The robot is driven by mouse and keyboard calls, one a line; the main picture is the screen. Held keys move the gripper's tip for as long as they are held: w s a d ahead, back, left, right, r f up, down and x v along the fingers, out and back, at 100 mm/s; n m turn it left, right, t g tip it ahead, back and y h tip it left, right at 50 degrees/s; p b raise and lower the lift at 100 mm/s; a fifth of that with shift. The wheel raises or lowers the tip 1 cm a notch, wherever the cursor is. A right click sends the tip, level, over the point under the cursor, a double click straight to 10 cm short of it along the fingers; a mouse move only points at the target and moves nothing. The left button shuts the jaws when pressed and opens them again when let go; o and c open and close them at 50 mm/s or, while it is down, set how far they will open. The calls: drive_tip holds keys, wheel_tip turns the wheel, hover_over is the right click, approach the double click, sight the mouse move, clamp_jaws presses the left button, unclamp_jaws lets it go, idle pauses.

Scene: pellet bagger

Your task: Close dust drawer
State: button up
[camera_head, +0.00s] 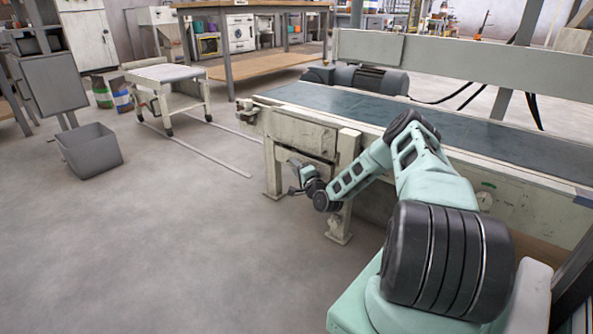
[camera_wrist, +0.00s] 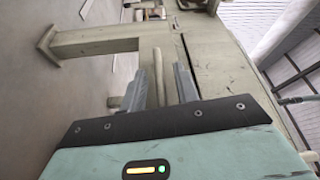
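A pale cream drawer front (camera_head: 303,138), apparently the dust drawer, sits in the side of the conveyor machine below the belt. Its panel also fills the upper middle of the wrist view (camera_wrist: 205,50). I cannot tell how far it stands out. My gripper (camera_head: 292,178) is low in front of the machine, close to this panel. In the wrist view my gripper (camera_wrist: 167,70) is open, with two grey fingers apart. A pale bar (camera_wrist: 158,80), perhaps the drawer's handle, shows between the fingers. I cannot tell whether they touch it.
The conveyor belt (camera_head: 350,107) runs above my gripper. A machine leg (camera_head: 340,215) stands just right of it, and another leg (camera_head: 272,170) to its left. A grey bin (camera_head: 90,150) stands far left. The floor in front is clear.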

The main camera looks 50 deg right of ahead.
clamp_jaws()
drive_tip(key=d+b, duration=0.1)
drive_tip(key=d, duration=0.2)
drive_tip(key=shift+w+d, duration=0.1)
unclamp_jaws()
